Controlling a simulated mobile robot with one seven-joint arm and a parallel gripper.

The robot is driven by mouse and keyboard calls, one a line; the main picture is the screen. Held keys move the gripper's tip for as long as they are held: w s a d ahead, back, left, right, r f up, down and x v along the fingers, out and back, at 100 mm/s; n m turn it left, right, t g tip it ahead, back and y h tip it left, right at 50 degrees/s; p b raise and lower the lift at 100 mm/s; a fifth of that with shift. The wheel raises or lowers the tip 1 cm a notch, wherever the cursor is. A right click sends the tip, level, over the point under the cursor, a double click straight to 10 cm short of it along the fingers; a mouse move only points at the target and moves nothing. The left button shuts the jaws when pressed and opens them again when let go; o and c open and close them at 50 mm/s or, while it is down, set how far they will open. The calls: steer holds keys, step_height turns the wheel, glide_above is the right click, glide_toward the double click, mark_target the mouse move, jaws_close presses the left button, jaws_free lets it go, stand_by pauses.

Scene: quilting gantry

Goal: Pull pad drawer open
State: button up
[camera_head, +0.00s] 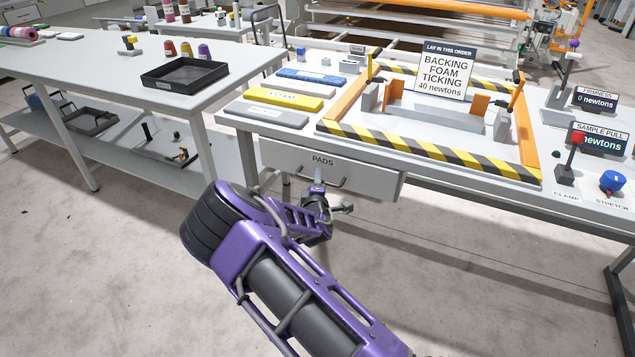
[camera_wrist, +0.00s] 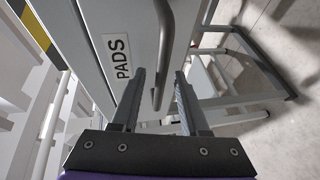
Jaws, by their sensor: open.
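The pad drawer (camera_head: 285,163), a grey front with a "PADS" label, sits under the left part of the quilting table. I cannot tell whether it stands slightly out. Its dark bar handle (camera_head: 339,184) is partly hidden by my gripper (camera_head: 320,187) in the head view. In the wrist view the drawer front (camera_wrist: 90,35) and label fill the upper left. The handle (camera_wrist: 166,40) comes down between the two fingers of my gripper (camera_wrist: 160,74). The fingers are apart, one on each side of the handle's lower end, with gaps visible.
The quilting table (camera_head: 245,107) carries a yellow foam slab (camera_head: 282,97), a striped frame (camera_head: 430,152) and a sign (camera_head: 445,72). A red clamp lever (camera_head: 577,140) stands at right. A second table (camera_head: 110,75) with a black tray (camera_head: 185,74) is at left. Floor before the drawer is clear.

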steer(key=shift+w, duration=0.2)
steer(key=shift+c, duration=0.2)
jaws_close()
stand_by(1.2)
